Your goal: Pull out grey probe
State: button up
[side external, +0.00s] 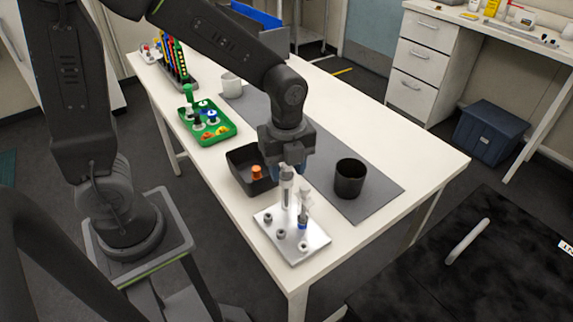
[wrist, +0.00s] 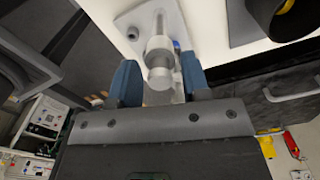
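A light grey probe (side external: 287,190) stands upright on a silver plate (side external: 272,247) near the table's front end. My gripper (side external: 290,168) is directly above it, fingers pointing down around the probe's top. In the wrist view, the probe's round grey top (wrist: 161,62) sits between my two blue fingertips (wrist: 160,82), with a gap visible on both sides. The gripper looks open. A second, thinner upright piece with a blue band (side external: 302,222) stands close on the right of the probe on the same plate, partly hidden in the wrist view.
A black square bin (side external: 237,172) with an orange-capped item is left of the plate. A black cup (side external: 350,178) stands right on the grey mat (side external: 384,190). A green tray (side external: 228,129) of parts, a tube rack (side external: 178,83) and a white mug (side external: 231,84) are farther back.

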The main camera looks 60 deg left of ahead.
grip_shut()
jog(key=shift+r, duration=0.4)
jog(key=shift+r, duration=0.3)
jog(key=shift+r, duration=0.5)
jog(key=shift+r, duration=0.25)
jog(key=shift+r, duration=0.2)
jog(key=shift+r, duration=0.35)
jog(key=shift+r, duration=0.5)
